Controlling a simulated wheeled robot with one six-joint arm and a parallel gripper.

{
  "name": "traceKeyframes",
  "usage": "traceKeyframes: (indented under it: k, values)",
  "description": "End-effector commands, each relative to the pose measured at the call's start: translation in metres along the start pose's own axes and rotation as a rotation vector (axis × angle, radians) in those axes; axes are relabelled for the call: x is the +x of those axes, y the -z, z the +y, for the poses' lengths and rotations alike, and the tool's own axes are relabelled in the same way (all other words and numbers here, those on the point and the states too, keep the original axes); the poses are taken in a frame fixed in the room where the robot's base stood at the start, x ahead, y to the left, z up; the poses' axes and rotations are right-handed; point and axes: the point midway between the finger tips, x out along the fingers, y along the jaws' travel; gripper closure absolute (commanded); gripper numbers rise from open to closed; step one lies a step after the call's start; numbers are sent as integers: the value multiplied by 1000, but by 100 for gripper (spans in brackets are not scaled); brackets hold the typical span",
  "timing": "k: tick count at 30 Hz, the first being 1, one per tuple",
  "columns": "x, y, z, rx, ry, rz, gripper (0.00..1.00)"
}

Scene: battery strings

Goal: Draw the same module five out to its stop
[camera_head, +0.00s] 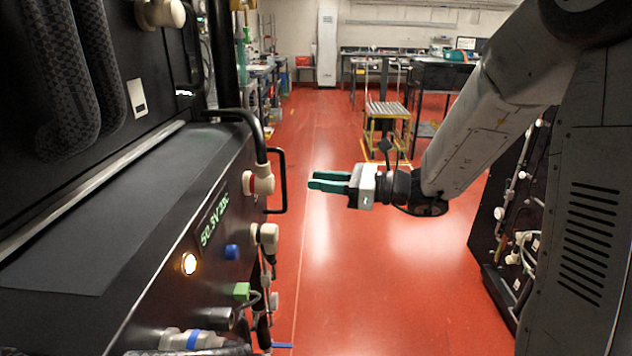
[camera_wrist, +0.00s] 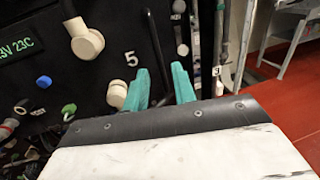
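The black module front (camera_head: 215,262) is at the left in the head view, with a lit display (camera_head: 215,220) and an amber light (camera_head: 189,264). In the wrist view the number 5 (camera_wrist: 131,59) is printed on the black front. A black bar handle (camera_head: 283,182) stands out from its right end; it also shows in the wrist view (camera_wrist: 155,38). My gripper (camera_head: 312,182) has green fingers and is open and empty. It points at the front, right of the handle. In the wrist view (camera_wrist: 159,72) the handle runs down between the fingertips, with no clear contact.
Cream connectors (camera_head: 262,182) and cables stick out near the handle, with a blue knob (camera_head: 232,252) and a green plug (camera_head: 241,291) lower down. Another equipment rack (camera_head: 515,215) stands at the right. The red floor between is clear; a yellow step stand (camera_head: 388,110) is farther back.

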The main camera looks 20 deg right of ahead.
Motion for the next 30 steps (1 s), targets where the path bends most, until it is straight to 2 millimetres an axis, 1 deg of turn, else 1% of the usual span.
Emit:
traceKeyframes:
  k: [1,3,5,8,15,18,23,30]
  values:
    - [8,-10,4,-7,-6,-2,73]
    - [13,-15,4,-2,-4,-1,73]
    - [16,-13,4,0,-4,-1,73]
    - [29,-13,4,0,-6,0,73]
    - [68,-13,4,0,-6,-1,73]
    - [79,-13,4,0,-5,0,73]
    - [88,-13,4,-1,-3,-1,73]
    - [88,-13,4,0,-2,-1,73]
